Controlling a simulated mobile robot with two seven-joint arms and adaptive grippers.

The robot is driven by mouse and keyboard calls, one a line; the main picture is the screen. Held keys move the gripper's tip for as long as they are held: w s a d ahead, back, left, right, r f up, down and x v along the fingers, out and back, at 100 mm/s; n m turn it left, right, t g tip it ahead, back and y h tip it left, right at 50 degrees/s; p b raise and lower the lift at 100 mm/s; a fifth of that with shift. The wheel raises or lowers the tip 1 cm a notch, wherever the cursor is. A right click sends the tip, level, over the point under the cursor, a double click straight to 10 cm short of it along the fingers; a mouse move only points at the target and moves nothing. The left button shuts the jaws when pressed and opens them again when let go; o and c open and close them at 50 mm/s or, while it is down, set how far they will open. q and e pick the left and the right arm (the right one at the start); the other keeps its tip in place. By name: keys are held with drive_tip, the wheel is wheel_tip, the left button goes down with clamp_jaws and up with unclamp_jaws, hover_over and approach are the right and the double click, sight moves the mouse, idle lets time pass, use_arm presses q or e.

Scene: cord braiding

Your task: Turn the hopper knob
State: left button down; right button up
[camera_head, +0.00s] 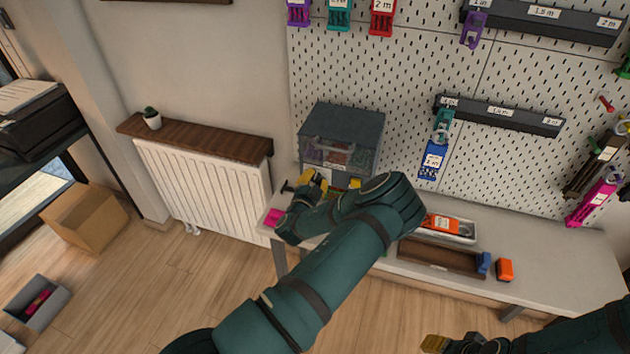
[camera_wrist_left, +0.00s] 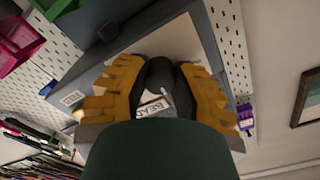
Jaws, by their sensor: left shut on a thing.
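The hopper (camera_head: 345,122) is a blue-grey box with a clear front window showing colored contents. It stands on the bench against the pegboard. My left gripper (camera_head: 314,182) is at the hopper's lower front, and my arm hides part of that area. In the left wrist view, the yellow fingers of my left gripper (camera_wrist_left: 163,72) are closed on either side of a dark rounded knob (camera_wrist_left: 163,88). A white label starting "BEA" (camera_wrist_left: 152,107) is partly hidden beside the knob. My right gripper (camera_head: 437,343) is low at the bottom edge, away from the hopper; its jaw opening is unclear.
The bench (camera_head: 560,250) holds a brown tray (camera_head: 440,258), an orange block (camera_head: 505,270) and a pink item (camera_head: 273,217). Cord holders hang on the pegboard (camera_head: 400,80). A radiator (camera_head: 205,188) stands left. A cardboard box (camera_head: 85,220) is on the floor.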

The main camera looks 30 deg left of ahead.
use_arm(q)
drive_tip(key=m+b, duration=0.2)
drive_tip(key=m, duration=0.1)
drive_tip(key=m+b, duration=0.2)
drive_tip(key=m, duration=0.2)
drive_tip(key=shift+m, duration=0.4)
drive_tip(key=shift+m+b, duration=0.75)
drive_tip(key=shift+m, duration=0.75)
drive_tip(key=c, duration=0.7)
unclamp_jaws()
drive_tip(key=shift+w, duration=0.1)
drive_tip(key=v, duration=1.2)
